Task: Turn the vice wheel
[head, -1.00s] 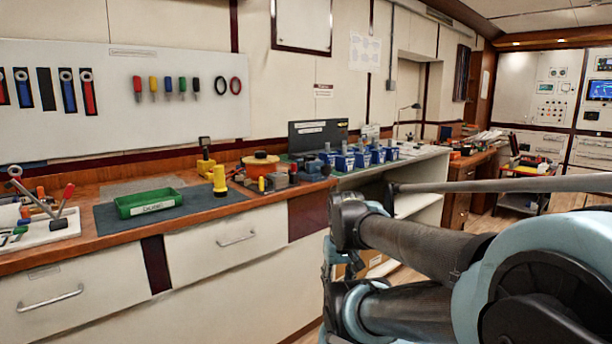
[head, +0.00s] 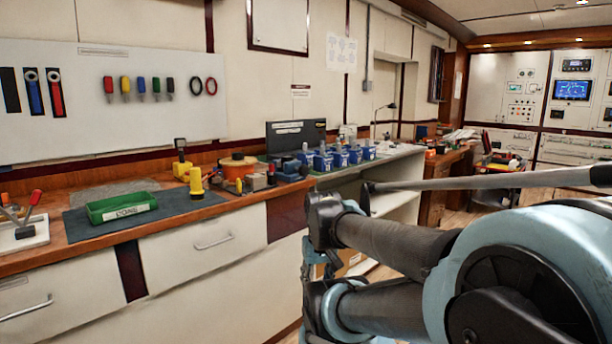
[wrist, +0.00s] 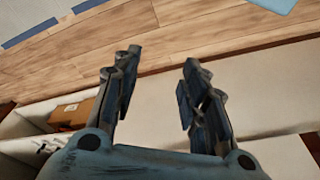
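I cannot make out a vice wheel for certain. A small grey and dark device (head: 257,182) stands on the wooden bench in the head view, but it is too small to tell whether it is a vice. An orange round thing (head: 238,162) stands beside it. My gripper (wrist: 160,78) is open and empty in the wrist view, its two fingers spread apart over the floor and a pale surface. In the head view my arm fills the lower right, and my gripper's fingers cannot be made out there.
Tools hang on the wall panel (head: 85,130). A cardboard box (wrist: 72,113) shows in the wrist view.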

